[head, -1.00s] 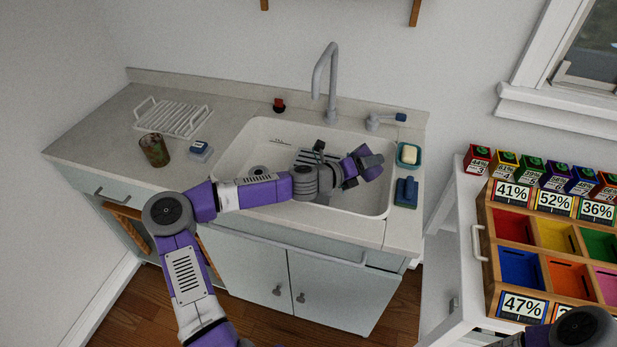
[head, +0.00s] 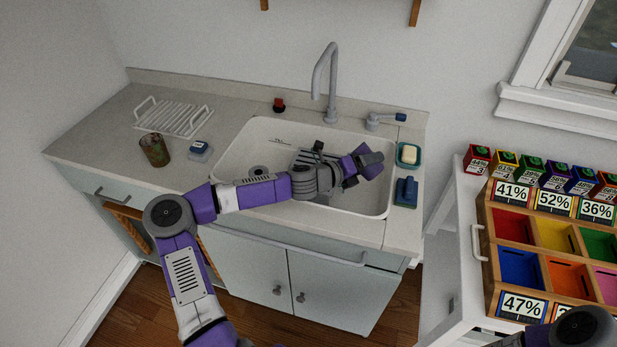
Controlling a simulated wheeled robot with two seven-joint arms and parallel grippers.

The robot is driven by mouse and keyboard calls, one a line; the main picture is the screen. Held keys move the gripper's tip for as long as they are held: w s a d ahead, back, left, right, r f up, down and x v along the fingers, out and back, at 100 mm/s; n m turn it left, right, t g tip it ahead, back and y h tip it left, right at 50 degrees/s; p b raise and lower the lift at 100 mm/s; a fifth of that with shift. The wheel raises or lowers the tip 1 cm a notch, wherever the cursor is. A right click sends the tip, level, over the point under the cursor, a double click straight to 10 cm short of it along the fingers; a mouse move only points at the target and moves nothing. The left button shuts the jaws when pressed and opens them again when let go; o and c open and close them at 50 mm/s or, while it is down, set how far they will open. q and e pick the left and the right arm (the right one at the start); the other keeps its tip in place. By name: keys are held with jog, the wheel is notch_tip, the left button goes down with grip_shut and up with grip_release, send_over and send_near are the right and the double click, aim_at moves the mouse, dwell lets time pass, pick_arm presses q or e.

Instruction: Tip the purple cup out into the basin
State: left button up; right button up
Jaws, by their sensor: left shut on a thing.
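The purple cup (head: 347,167) is in the grip of my left gripper (head: 361,169), over the right part of the white basin (head: 235,165). Dark fingers cover part of the cup; purple shows on both sides of the near finger. The cup looks tilted, but its mouth and contents cannot be made out. My left arm reaches across the basin's front edge and hides part of the basin floor. My right gripper is out of view; only a piece of my right arm shows at the bottom right.
A tap (head: 328,80) stands behind the basin. A soap dish (head: 408,155) and blue brush (head: 406,191) lie right of it. A mottled tumbler (head: 155,150), small blue-topped item (head: 199,150) and rack (head: 173,118) are on the left counter. A sorting box (head: 505,255) stands right.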

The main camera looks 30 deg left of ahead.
pick_arm(q)
jog(key=shift+r+n, duration=0.25)
jog(key=shift+n, duration=0.15)
jog(key=shift+r, duration=0.1)
dwell(0.4)
jog(key=shift+r+n+h, duration=0.15)
jog(key=shift+n+h, duration=0.15)
jog(key=shift+r+p, duration=0.1)
jog(key=shift+p, duration=0.2)
jog(key=shift+a+r+n+t, duration=0.1)
jog(key=shift+n+t, duration=0.2)
jog(key=shift+n, duration=0.1)
jog(key=shift+r, duration=0.1)
dwell(0.3)
jog(key=shift+a+r+n+h, duration=0.1)
jog(key=shift+r+n+h, duration=0.05)
jog(key=shift+n+h, duration=0.2)
